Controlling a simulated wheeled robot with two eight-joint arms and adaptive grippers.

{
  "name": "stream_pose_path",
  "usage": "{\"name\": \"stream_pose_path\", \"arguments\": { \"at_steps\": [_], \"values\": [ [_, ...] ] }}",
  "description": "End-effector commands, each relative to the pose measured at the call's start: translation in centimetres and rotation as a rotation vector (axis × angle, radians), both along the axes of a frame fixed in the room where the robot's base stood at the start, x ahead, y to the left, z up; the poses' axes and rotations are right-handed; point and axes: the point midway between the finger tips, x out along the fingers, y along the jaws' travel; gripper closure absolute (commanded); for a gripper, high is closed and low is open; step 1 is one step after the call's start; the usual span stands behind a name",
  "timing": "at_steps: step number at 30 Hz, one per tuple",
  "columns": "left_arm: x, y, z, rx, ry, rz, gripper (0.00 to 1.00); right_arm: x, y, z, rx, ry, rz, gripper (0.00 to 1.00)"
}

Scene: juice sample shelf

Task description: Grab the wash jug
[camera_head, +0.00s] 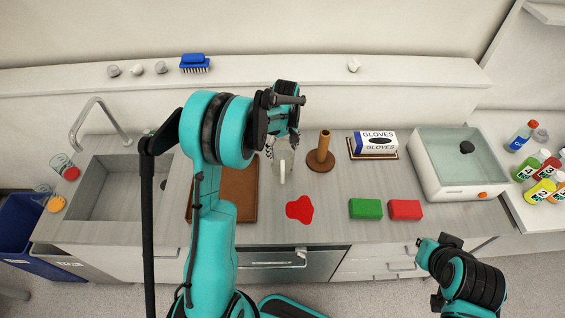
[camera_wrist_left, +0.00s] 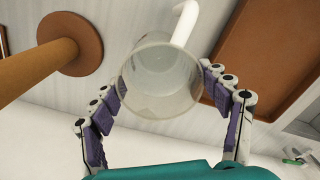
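The wash jug (camera_head: 283,165) is a clear, see-through vessel with a white handle, standing on the counter between the brown tray and the wooden post. In the left wrist view the jug (camera_wrist_left: 160,85) lies between my finger pads, with its handle pointing up and away. My left gripper (camera_wrist_left: 164,80) is open, with one finger on each side of the jug. I cannot tell whether the pads touch it. In the head view my left wrist hides part of the jug. My right gripper (camera_head: 442,252) is low at the right, off the counter front, its fingers unclear.
The brown tray (camera_head: 246,200) is left of the jug, and the wooden post (camera_head: 323,150) is close on its right. A red spill (camera_head: 299,209), green block (camera_head: 365,209) and red block (camera_head: 405,209) lie in front. A glove box (camera_head: 375,143) and water basin (camera_head: 440,178) are right.

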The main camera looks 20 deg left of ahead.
Motion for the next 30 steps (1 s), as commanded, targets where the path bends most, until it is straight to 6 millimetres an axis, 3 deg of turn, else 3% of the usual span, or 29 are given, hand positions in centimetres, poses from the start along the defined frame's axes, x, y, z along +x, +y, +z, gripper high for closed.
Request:
{"name": "stream_pose_path", "arguments": {
  "at_steps": [1, 5, 17, 24, 30],
  "values": [
    [0.0, 0.0, 0.0, 0.000, 0.000, 0.000, 0.50, 0.0, 0.0, 0.0, 0.000, 0.000, 0.000, 1.00],
    [0.0, 0.0, 0.0, 0.000, 0.000, 0.000, 0.84, 0.0, 0.0, 0.0, 0.000, 0.000, 0.000, 1.00],
    [0.0, 0.0, 0.8, 0.001, 0.001, 0.000, 0.85, 0.0, 0.0, 0.1, 0.000, 0.000, 0.000, 1.00],
    [-0.1, -0.1, 4.6, 0.000, 0.000, -0.001, 0.85, 0.0, 0.0, 0.8, 0.000, 0.000, 0.000, 1.00],
    [-1.8, -4.4, 6.9, 0.000, 0.000, -0.005, 0.85, 0.0, 0.0, 1.1, 0.000, 0.000, 0.000, 1.00]
  ]
}}
